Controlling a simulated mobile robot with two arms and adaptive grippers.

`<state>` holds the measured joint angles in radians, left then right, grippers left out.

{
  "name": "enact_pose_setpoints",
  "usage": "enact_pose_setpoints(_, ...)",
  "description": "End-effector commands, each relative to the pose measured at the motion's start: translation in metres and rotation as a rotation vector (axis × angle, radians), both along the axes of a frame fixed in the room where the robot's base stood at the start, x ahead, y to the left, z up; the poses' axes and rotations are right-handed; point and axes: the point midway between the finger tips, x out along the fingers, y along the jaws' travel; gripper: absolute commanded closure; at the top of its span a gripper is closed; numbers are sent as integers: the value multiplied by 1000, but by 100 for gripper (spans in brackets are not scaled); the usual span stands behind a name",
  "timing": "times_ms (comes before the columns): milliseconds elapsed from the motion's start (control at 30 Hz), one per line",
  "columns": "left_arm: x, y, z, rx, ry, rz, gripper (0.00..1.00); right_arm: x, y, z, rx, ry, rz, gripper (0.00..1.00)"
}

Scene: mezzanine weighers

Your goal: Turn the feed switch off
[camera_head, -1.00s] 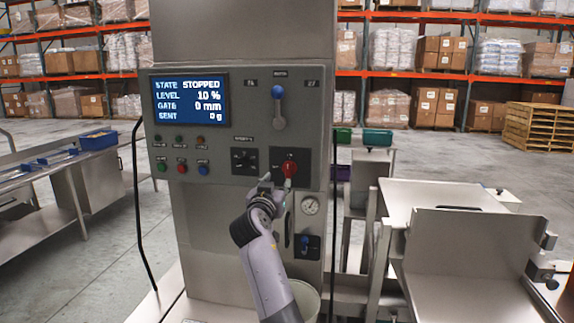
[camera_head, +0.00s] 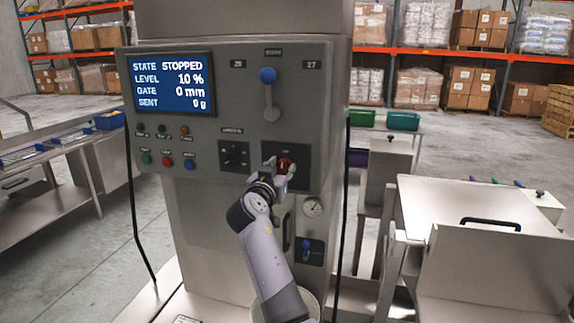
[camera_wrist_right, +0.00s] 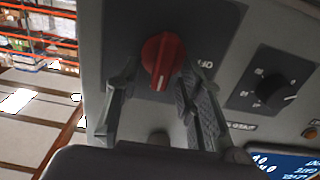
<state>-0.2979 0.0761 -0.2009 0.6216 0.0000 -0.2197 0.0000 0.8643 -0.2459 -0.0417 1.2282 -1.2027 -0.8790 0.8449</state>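A red rotary knob (camera_head: 286,165) sits on a dark square plate at the right of the grey control panel. In the right wrist view the red knob (camera_wrist_right: 162,60) shows a pale pointer line, with an OFF label (camera_wrist_right: 205,64) beside it. The pointer line does not point at that label. My right gripper (camera_head: 278,172) is at the knob. In the wrist view its fingers (camera_wrist_right: 158,85) are apart, one on each side of the knob, with small gaps; I see no clear grip. My left gripper is out of view.
The screen (camera_head: 173,84) reads STATE STOPPED, LEVEL 10 %, GATE 0 mm.

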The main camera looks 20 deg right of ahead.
Motion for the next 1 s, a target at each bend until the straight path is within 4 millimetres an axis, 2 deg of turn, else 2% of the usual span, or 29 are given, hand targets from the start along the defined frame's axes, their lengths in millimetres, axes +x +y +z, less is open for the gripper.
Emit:
enact_pose_setpoints(267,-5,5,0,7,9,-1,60,0,1,0,0,0,0,65)
enact_pose_setpoints(800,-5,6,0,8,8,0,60,0,0,0,0,0,0,100)
enact_pose_setpoints(1000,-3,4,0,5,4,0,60,0,0,0,-1,-1,0,100)
